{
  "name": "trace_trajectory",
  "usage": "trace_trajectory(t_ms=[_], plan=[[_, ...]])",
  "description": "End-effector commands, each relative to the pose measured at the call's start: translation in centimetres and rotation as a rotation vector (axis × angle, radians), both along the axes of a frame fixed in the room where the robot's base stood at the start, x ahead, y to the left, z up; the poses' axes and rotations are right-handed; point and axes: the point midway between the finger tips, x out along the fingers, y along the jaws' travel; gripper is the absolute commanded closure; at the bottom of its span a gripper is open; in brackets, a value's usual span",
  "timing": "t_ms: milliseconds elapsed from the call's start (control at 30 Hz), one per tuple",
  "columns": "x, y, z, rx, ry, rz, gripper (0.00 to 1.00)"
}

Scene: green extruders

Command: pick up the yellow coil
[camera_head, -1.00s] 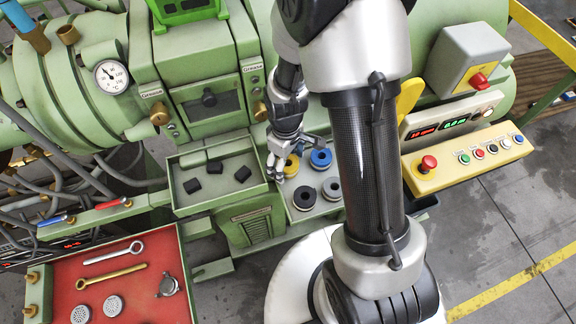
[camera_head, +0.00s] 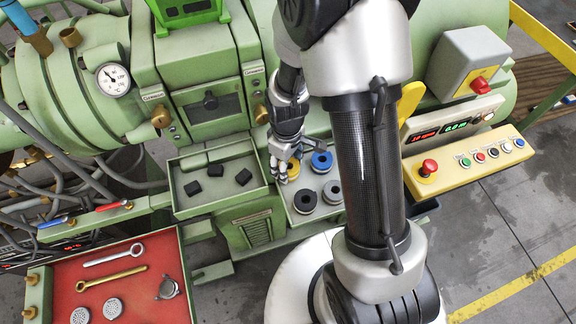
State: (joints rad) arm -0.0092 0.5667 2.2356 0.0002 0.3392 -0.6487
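The yellow coil (camera_head: 293,169) lies at the back left of a shallow green tray with other coils, and is partly hidden by my gripper. My gripper (camera_head: 281,176) is low over the tray, with its fingers at the left side of the yellow coil. I cannot tell whether the fingers touch the coil or how far apart they are. A blue coil (camera_head: 321,162) sits just right of the yellow one.
A black coil (camera_head: 305,201) and a grey coil (camera_head: 332,192) lie in front in the same tray. A tray with several black pieces (camera_head: 214,170) is to the left. A red tool board (camera_head: 100,279) is front left. A yellow button panel (camera_head: 470,160) stands to the right.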

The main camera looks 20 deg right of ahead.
Motion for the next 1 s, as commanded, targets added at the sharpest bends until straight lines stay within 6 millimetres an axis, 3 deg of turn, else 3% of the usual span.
trace_trajectory(t_ms=[167, 333, 800, 1000], plan=[[0.0, 0.0, 0.8, 0.000, -0.001, 0.000, 0.78], [0.1, 0.0, 3.3, 0.000, -0.004, 0.000, 0.78], [0.1, 0.0, 16.0, 0.000, -0.005, 0.000, 0.78], [0.1, 0.0, 19.0, 0.000, -0.003, 0.000, 0.78]])
